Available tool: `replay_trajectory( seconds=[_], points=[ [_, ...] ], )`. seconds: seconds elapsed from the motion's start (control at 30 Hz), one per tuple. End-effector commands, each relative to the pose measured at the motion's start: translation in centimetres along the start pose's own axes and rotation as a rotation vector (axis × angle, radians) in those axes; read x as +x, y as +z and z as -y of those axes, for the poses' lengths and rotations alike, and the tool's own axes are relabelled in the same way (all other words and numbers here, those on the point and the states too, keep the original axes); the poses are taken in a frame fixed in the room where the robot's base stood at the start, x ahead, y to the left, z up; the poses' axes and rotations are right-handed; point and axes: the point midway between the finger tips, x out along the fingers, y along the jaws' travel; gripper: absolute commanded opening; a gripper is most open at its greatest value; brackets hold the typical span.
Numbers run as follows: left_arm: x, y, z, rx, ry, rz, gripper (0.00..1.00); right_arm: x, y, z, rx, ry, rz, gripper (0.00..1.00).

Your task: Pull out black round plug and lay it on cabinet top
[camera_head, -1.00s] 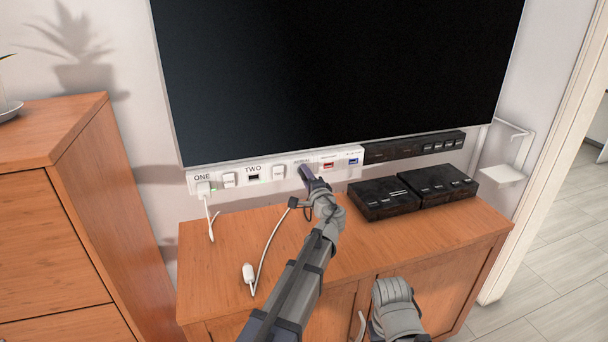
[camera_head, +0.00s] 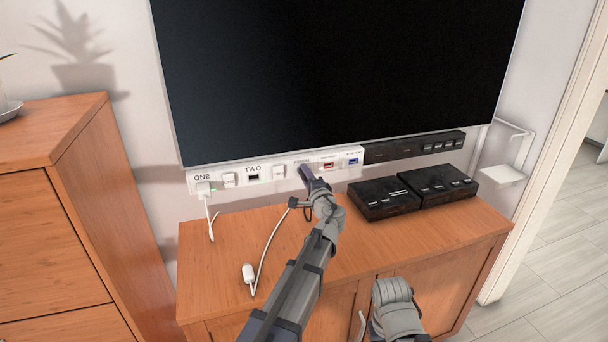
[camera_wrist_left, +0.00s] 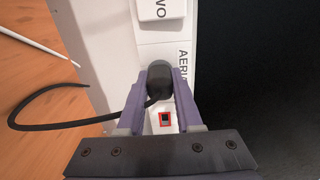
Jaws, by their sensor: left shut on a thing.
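The black round plug (camera_wrist_left: 160,80) is at the AERIAL place of the white socket panel (camera_head: 219,179), below the screen. My left gripper (camera_wrist_left: 159,88) is shut on it, one purple finger on each side. Its black cord curves away to the left in the left wrist view. I cannot tell whether the plug is fully seated, as the fingers hide its base. In the head view my left gripper (camera_head: 306,174) is against the panel and hides the plug. The cabinet top (camera_head: 215,255) is below.
Two black boxes (camera_head: 384,198) stand on the right of the cabinet top. A white cable with a small white end piece (camera_head: 248,272) lies on its left part. The top around that cable is mostly free. A big screen (camera_head: 340,70) hangs above, and a taller wooden cabinet (camera_head: 85,200) stands left.

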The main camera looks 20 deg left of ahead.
Motion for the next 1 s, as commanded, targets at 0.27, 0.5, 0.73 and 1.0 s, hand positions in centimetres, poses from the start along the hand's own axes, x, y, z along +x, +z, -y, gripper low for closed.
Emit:
replay_trajectory(
  seconds=[0.27, 0.5, 0.73, 1.0],
  points=[
    [-0.4, 0.0, 0.0, 0.000, 0.000, 0.000, 0.00, 0.0, 0.0, 0.0, 0.000, 0.000, 0.000, 0.50],
    [-1.3, 0.0, 0.0, 0.000, 0.000, -0.001, 0.00, 0.0, 0.0, 0.0, 0.000, 0.000, 0.000, 0.50],
    [-2.1, 0.0, 0.0, 0.000, 0.000, -0.001, 0.00, 0.0, 0.0, 0.0, 0.000, 0.000, 0.000, 0.50],
    [-3.2, 0.0, 0.0, 0.000, 0.000, 0.000, 0.00, 0.0, 0.0, 0.0, 0.000, 0.000, 0.000, 0.50]
  ],
)
